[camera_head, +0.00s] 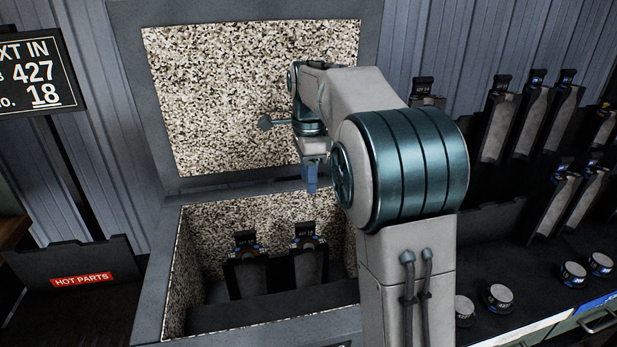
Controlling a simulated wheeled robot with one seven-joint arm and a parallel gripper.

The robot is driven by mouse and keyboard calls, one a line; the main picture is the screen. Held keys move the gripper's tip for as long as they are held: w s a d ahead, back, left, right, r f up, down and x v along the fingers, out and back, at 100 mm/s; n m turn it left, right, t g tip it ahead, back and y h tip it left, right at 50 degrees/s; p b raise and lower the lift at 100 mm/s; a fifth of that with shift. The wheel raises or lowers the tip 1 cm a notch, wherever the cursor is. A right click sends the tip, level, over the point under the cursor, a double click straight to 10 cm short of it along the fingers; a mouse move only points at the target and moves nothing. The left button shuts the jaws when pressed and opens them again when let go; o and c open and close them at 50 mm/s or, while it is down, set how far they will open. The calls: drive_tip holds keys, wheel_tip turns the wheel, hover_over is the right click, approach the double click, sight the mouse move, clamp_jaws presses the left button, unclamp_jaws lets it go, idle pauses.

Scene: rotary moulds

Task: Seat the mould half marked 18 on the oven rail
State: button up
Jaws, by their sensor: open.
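The open oven (168,290) has a speckled lining. Two dark mould halves stand upright side by side inside it, the left one (248,272) and the right one (309,265). Both have small top tags whose numbers I cannot read for certain. The rail under them is mostly hidden by the oven's front part. My gripper (311,178) hangs above the oven, over the right mould half and apart from it. It points down, open, with nothing seen between its fingers. Which mould half is marked 18 I cannot tell.
A raised speckled lid (230,90) stands behind the oven. A sign (38,75) shows 427 and 18. A tray marked HOT PARTS (82,280) is at left. Several mould halves (500,125) stand in a rack at right, with round pots (499,298) before them. My arm hides the middle.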

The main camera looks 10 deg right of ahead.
drive_tip(key=shift+r, duration=0.1)
wheel_tip(320, 180, up, 7)
drive_tip(key=p, duration=0.7)
drive_tip(key=s+f+n+t, duration=0.1)
drive_tip(key=s+f+n, duration=0.2)
drive_tip(key=s+n, duration=0.3)
drive_tip(key=s+f+n+t, duration=0.1)
drive_tip(key=s+f+n, duration=0.2)
drive_tip(key=s, duration=0.9)
drive_tip(key=s+f+n+t, duration=0.1)
drive_tip(key=s+f+n, duration=0.2)
drive_tip(key=s+n, duration=0.6)
drive_tip(key=shift+w+r, duration=0.1)
idle(0.4)
